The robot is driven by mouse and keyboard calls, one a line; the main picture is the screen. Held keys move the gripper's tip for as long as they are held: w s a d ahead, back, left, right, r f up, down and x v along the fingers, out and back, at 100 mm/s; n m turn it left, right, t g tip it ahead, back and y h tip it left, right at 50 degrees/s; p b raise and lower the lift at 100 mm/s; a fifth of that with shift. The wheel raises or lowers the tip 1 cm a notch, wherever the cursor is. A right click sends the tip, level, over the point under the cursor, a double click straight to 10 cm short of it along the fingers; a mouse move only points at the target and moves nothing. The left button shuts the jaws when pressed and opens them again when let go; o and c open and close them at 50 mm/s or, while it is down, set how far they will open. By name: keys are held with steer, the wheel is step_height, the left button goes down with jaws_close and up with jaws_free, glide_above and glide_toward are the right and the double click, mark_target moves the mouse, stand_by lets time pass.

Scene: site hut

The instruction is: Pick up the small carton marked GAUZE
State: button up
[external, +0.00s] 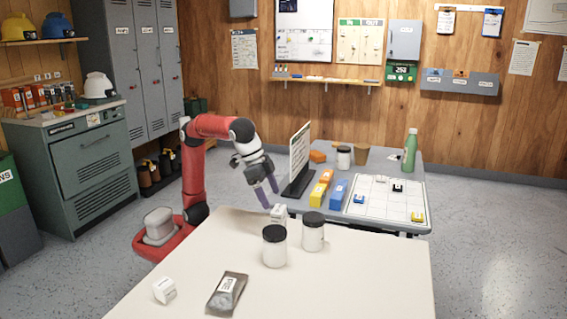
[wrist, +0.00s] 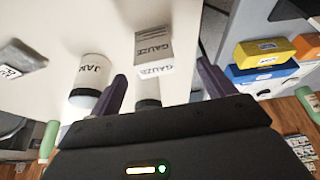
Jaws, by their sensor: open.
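The small white carton marked GAUZE (external: 278,214) stands on the near cream table, close to its far edge, with jars beside it. In the wrist view the carton (wrist: 154,48) shows its GAUZE lettering on two faces, a white one and a grey-shaded one. My gripper (external: 269,196) is open and empty, tilted down just above and beside the carton. In the wrist view the two purple fingers of my gripper (wrist: 161,70) are spread apart, with the carton framed between and beyond them. I see no contact. My gripper's body hides the lower part of that view.
Two black-lidded jars, a nearer one (external: 274,248) and another (external: 313,234), stand close to the carton. One jar (wrist: 93,72) reads JAM. A grey packet (external: 227,293) and another white carton (external: 164,290) lie nearer. A second table (external: 385,220) holds coloured boxes and a sign.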

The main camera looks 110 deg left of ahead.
mark_target(276, 208)
steer(key=shift+w+d+f, duration=0.2)
steer(key=shift+d, duration=0.05)
steer(key=x, duration=0.3)
steer(key=b+x, duration=0.1)
steer(key=x, duration=0.3)
steer(key=shift+w+d, duration=0.2)
steer(key=c, duration=1.1)
steer(key=shift+o, duration=0.2)
